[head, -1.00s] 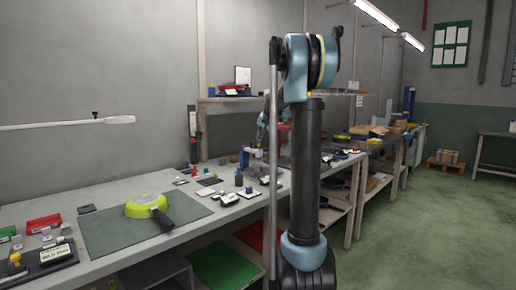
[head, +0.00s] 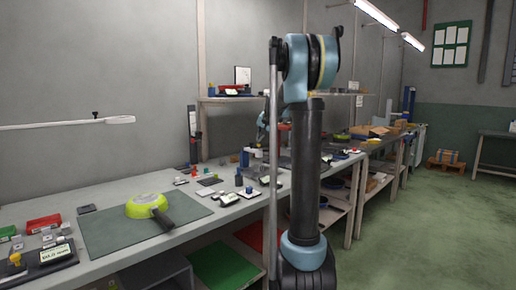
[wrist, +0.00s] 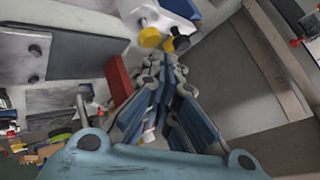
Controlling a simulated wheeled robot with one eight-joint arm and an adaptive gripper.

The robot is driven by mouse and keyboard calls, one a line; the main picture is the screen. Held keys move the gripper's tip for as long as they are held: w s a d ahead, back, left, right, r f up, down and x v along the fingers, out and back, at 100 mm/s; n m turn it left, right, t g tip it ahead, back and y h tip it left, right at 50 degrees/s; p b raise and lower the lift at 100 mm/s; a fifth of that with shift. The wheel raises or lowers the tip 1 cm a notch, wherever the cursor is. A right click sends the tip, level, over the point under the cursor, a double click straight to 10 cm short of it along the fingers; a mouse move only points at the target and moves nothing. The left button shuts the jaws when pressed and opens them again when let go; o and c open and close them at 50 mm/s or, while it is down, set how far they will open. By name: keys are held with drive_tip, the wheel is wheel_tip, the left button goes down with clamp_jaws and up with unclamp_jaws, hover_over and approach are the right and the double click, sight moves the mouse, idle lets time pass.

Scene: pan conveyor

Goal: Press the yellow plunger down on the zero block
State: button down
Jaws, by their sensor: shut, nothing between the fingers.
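In the wrist view a round yellow knob (wrist: 150,37), which looks like the plunger, sits on a white block (wrist: 165,12). A dark knob and a second yellow part show beside it. My gripper (wrist: 163,60) is shut and empty, its fingertips close to the yellow knob in the picture; I cannot tell whether they touch it. No zero marking is readable. In the head view a different yellow knob (head: 15,259) stands on a dark labelled board at the bench's near left end. My arm's column hides part of the bench in the head view.
In the wrist view a red part (wrist: 118,80) stands left of my fingers.

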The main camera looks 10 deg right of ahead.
drive_tip(key=shift+f, duration=1.25)
idle(1.2)
drive_tip(key=shift+s+f, duration=0.1)
drive_tip(key=shift+f, duration=0.3)
idle(0.8)
drive_tip(key=shift+r, duration=0.15)
drive_tip(key=shift+w+r, duration=0.2)
drive_tip(key=shift+r, duration=1.25)
drive_tip(key=shift+r, duration=2.5)
